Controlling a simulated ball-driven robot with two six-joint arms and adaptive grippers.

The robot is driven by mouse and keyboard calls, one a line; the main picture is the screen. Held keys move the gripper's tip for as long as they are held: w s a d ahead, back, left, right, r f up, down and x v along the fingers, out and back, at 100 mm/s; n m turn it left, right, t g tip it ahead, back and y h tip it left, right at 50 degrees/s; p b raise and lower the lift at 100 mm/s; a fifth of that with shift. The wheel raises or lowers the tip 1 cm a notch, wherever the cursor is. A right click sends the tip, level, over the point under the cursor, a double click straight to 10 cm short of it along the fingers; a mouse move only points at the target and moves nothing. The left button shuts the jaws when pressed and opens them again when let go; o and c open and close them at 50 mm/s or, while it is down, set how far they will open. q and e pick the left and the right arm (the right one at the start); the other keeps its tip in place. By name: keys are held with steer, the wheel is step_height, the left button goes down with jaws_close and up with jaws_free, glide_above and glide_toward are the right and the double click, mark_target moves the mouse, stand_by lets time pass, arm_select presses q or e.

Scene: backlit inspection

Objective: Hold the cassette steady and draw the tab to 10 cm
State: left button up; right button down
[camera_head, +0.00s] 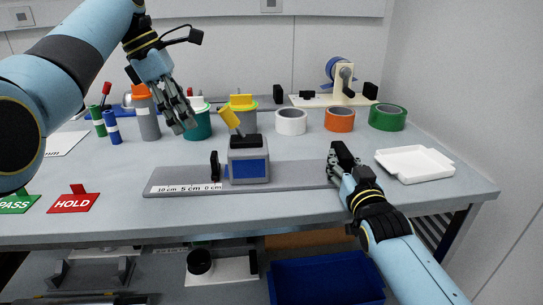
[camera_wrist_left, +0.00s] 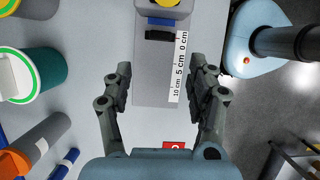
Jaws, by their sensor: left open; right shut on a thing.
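The cassette (camera_head: 248,165) is a grey box with a blue front panel, standing on a long grey base (camera_head: 300,173). A black upright tab (camera_head: 214,166) on a short blue strip sticks out of its left side near the 0 cm mark; it also shows in the left wrist view (camera_wrist_left: 159,35). A white scale (camera_head: 186,188) reads 0, 5 and 10 cm. My left gripper (camera_head: 181,113) is open and empty, raised above and behind the scale; in its wrist view the fingers (camera_wrist_left: 160,75) are spread below the tab. My right gripper (camera_head: 338,165) is shut at the base's right end.
Behind stand a teal tub (camera_head: 197,125), an orange-topped cylinder (camera_head: 146,115) and tape rolls (camera_head: 340,120). A white tray (camera_head: 414,163) lies right of my right gripper. A red HOLD sign (camera_head: 74,202) is at the front left.

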mark_target(211, 159)
arm_select(q)
steer(key=shift+m, duration=0.4)
steer(key=x, duration=1.1)
steer(key=shift+d+f, duration=0.1)
steer(key=shift+f, duration=0.3)
steer(key=shift+c, duration=0.3)
jaws_close()
